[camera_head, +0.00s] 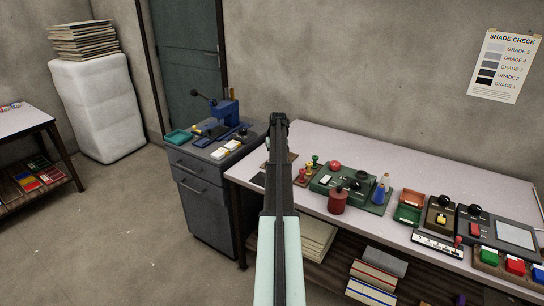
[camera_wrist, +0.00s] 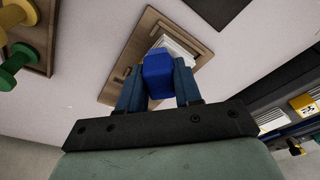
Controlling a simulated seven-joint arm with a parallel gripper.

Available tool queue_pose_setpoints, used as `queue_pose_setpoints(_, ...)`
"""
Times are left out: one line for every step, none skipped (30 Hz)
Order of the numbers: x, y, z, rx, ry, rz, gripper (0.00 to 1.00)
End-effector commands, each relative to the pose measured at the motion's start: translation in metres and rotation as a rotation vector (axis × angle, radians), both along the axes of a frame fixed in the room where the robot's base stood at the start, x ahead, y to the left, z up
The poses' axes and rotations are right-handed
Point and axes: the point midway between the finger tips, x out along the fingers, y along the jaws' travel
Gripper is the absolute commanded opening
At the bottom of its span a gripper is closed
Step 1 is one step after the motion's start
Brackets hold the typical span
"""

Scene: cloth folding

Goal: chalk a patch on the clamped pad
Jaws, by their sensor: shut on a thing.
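In the wrist view my gripper (camera_wrist: 158,82) is shut on a blue block (camera_wrist: 158,68), held between its two dark blue fingers. Beyond the block is a wooden board (camera_wrist: 124,82) on the table, with a white pad (camera_wrist: 176,45) on it, partly hidden by the block and a finger. Whether the block touches the pad cannot be told. In the head view my arm reaches over the table's left end; its dark end (camera_head: 279,122) hides most of the board, and the held block does not show.
Stamps with yellow and green handles (camera_wrist: 14,65) stand in a wooden rack left of the board. A black flat piece (camera_wrist: 218,8) lies on its other side. A grey cabinet (camera_head: 205,200) with a blue press (camera_head: 226,112) adjoins the table (camera_head: 400,165). A red canister (camera_head: 337,201) stands further right.

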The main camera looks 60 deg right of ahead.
Motion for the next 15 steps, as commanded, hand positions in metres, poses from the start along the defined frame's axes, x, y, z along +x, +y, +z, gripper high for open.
queue_pose_setpoints(-0.006,0.002,0.0,0.001,0.001,-0.001,0.09)
queue_pose_setpoints(-0.008,0.002,0.0,0.001,0.001,-0.001,0.09)
queue_pose_setpoints(-0.012,0.002,0.0,0.001,0.001,-0.001,0.09)
queue_pose_setpoints(-0.015,0.002,0.0,0.001,0.001,-0.001,0.09)
queue_pose_setpoints(-0.013,0.001,0.003,0.0,0.0,-0.001,0.09)
queue_pose_setpoints(-0.012,0.001,0.005,0.0,0.0,0.0,0.09)
queue_pose_setpoints(-0.012,0.0,0.015,-0.002,-0.001,0.0,0.09)
queue_pose_setpoints(-0.012,0.001,0.023,-0.001,-0.001,0.0,0.09)
queue_pose_setpoints(-0.012,0.001,0.024,0.0,0.0,0.0,0.09)
queue_pose_setpoints(-0.012,0.001,0.026,0.0,0.0,0.0,0.09)
queue_pose_setpoints(-0.012,0.001,0.029,0.0,0.0,0.0,0.09)
queue_pose_setpoints(-0.012,0.001,0.033,0.0,0.0,0.0,0.09)
queue_pose_setpoints(-0.012,0.001,0.035,-0.001,-0.001,0.0,0.09)
queue_pose_setpoints(-0.012,0.001,0.038,-0.001,-0.001,0.0,0.09)
queue_pose_setpoints(-0.012,0.001,0.042,-0.001,-0.001,0.0,0.09)
